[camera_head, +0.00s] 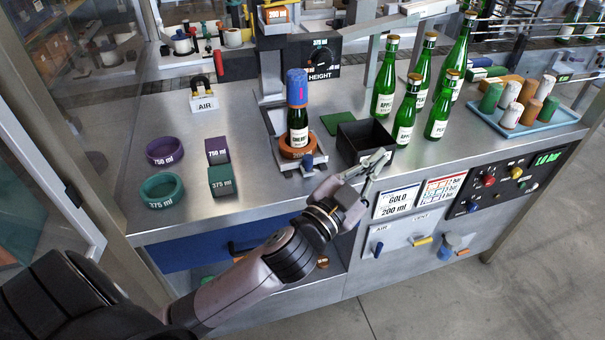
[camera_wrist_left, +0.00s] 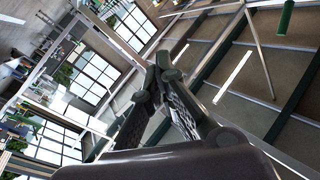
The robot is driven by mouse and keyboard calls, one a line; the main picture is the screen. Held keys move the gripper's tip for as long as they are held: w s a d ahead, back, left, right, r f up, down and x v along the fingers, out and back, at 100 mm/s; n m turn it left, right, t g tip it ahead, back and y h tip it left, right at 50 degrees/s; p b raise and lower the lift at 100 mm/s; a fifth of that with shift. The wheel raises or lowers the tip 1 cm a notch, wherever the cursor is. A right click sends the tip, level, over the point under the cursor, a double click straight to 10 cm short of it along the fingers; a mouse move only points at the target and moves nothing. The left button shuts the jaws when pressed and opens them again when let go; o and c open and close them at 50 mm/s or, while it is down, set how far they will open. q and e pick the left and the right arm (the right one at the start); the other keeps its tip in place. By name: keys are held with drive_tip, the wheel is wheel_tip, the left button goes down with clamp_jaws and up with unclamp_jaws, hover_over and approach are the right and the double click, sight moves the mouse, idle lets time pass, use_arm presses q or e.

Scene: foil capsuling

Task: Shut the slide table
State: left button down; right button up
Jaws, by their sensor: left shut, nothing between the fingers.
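The slide table (camera_head: 283,164) is a small grey plate on the bench below the capsuling machine, with a blue knob (camera_head: 308,164) at its front. An orange ring (camera_head: 287,151) sits on it around the foot of a dark bottle (camera_head: 297,127). My right gripper is not in view.
A black open box (camera_head: 349,142) and several green bottles (camera_head: 405,122) stand behind my left gripper. Purple (camera_head: 165,151) and teal (camera_head: 162,190) rings lie at the left. A blue tray (camera_head: 560,117) holds capsules at the right.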

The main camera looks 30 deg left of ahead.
use_arm(q)
drive_tip(key=s+d+r+m+g+h, duration=0.1)
drive_tip(key=s+d+r+m+h, duration=0.2)
drive_tip(key=d+r+m+h, duration=0.75)
drive_tip(key=s+d+f+m+g+h, duration=0.3)
drive_tip(key=s+d+m+g+h, duration=0.35)
drive_tip(key=m+g, duration=0.9)
drive_tip(key=w+a+f+m+g+y, duration=0.15)
drive_tip(key=w+a+f+y, duration=0.25)
drive_tip(key=a+f+y, duration=1)
drive_tip(key=w+a+r+n+t+y, duration=0.2)
drive_tip(key=a+y, duration=0.5)
drive_tip(key=a, duration=1.1)
drive_tip(key=shift+n+g+y, duration=0.3)
drive_tip(key=shift+n+g, duration=0.1)
drive_tip(key=shift+n, duration=0.25)
drive_tip(key=p+x, duration=0.1)
drive_tip(key=x, duration=0.2)
drive_tip(key=p+x, duration=0.1)
drive_tip(key=x, duration=0.2)
drive_tip(key=w+p+x, duration=0.1)
drive_tip(key=x, duration=0.1)
drive_tip(key=shift+f, duration=0.25)
drive_tip(key=w, duration=0.1)
drive_tip(key=w+p, duration=0.1)
drive_tip(key=w+a+f, duration=0.1)
drive_tip(key=shift+w+a+f+p, duration=0.1)
drive_tip(key=shift+w+a+p, duration=0.2)
drive_tip(key=shift+w+p, duration=0.25)
